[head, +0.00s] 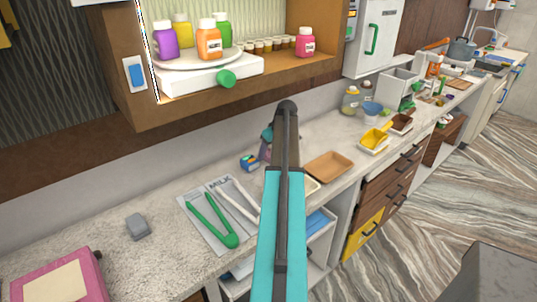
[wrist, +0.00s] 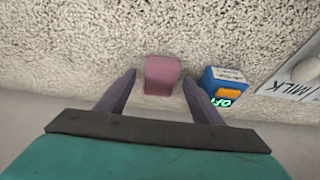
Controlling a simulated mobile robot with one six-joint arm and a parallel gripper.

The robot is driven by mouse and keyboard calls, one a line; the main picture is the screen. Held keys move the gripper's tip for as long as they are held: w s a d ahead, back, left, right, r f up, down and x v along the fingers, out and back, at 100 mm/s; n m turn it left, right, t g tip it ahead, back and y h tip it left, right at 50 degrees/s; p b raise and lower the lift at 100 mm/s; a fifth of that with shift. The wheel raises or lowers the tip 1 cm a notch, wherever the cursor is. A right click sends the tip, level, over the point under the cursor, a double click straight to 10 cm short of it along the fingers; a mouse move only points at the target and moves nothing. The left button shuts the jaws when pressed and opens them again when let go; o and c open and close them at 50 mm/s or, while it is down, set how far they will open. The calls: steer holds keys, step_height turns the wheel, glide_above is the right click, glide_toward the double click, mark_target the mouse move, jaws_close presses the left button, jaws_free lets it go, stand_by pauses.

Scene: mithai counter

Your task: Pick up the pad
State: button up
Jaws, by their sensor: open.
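A pink block that looks like the pad (wrist: 162,75) rests on the speckled counter in the wrist view. My gripper (wrist: 158,78) is open, with one purple finger on each side of the pad's near end. Gaps show between the pad and both fingers, and nothing is held. In the head view my gripper (head: 265,149) is low over the counter, partly hidden behind my arm. I cannot make out the pad clearly there.
A small blue box (wrist: 226,86) with a green-lit display stands close right of the right finger. A sheet marked MILK (wrist: 296,78) lies farther right. In the head view, green tongs (head: 212,222), a grey block (head: 137,227) and a brown tray (head: 329,167) lie on the counter. A shelf (head: 245,95) overhangs behind.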

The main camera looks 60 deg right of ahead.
steer(key=shift+w+f, duration=0.1)
steer(key=shift+f, duration=0.05)
steer(key=shift+c, duration=0.4)
steer(key=c, duration=1)
